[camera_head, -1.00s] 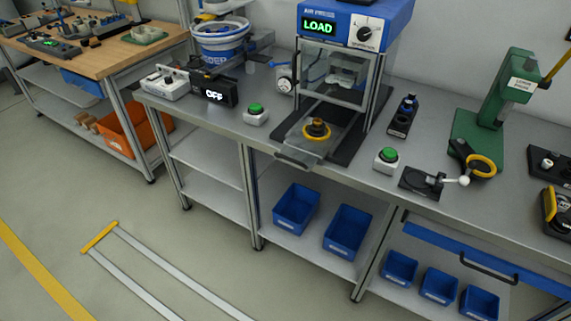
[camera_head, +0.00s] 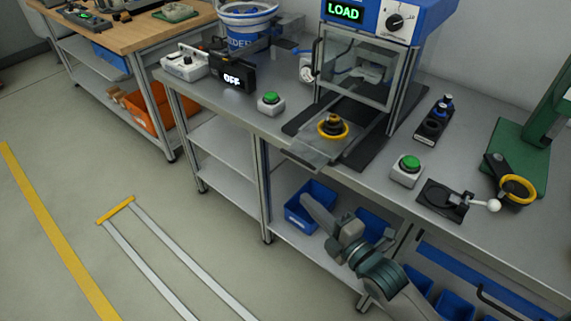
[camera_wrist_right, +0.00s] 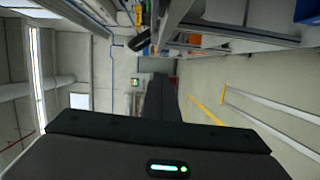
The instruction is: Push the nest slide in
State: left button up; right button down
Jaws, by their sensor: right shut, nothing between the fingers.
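The nest slide (camera_head: 318,151) is a grey plate that sticks out toward me from the press, over the bench's front edge. A yellow ring with a dark part (camera_head: 333,126) sits on it. The press (camera_head: 358,70) stands behind with its clear front panel and a green LOAD display. My right gripper (camera_head: 309,203) is shut and empty, below bench height, in front of the blue bins and apart from the slide. Its dark shut fingers also show in the right wrist view (camera_wrist_right: 161,98). My left gripper is out of view.
Green buttons (camera_head: 270,103) and (camera_head: 408,170) stand left and right of the slide. A lever fixture with a white knob (camera_head: 493,205) and a green hand press (camera_head: 525,145) are farther right. A blue bin (camera_head: 308,207) sits on the shelf below.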

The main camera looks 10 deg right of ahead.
aim_at(305, 156)
jog(key=w+a+r+p, duration=0.2)
jog(key=w+a, duration=0.3)
jog(key=w, duration=0.4)
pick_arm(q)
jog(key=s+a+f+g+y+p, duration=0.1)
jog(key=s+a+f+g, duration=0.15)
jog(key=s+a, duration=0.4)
pick_arm(e)
jog(key=shift+n+y, duration=0.3)
jog(key=shift+n, duration=0.1)
jog(key=w+d, duration=0.2)
jog(key=w+d+b, duration=0.1)
jog(key=d, duration=0.2)
jog(key=w+d, duration=0.2)
jog(key=shift+w+d+f+b, duration=0.1)
jog(key=shift+w+d+b, duration=0.1)
jog(key=shift+w+b, duration=0.15)
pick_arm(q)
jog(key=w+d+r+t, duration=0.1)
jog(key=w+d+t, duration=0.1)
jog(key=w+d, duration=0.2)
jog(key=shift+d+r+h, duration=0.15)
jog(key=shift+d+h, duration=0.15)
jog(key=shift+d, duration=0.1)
pick_arm(e)
jog(key=shift+s+a, duration=0.1)
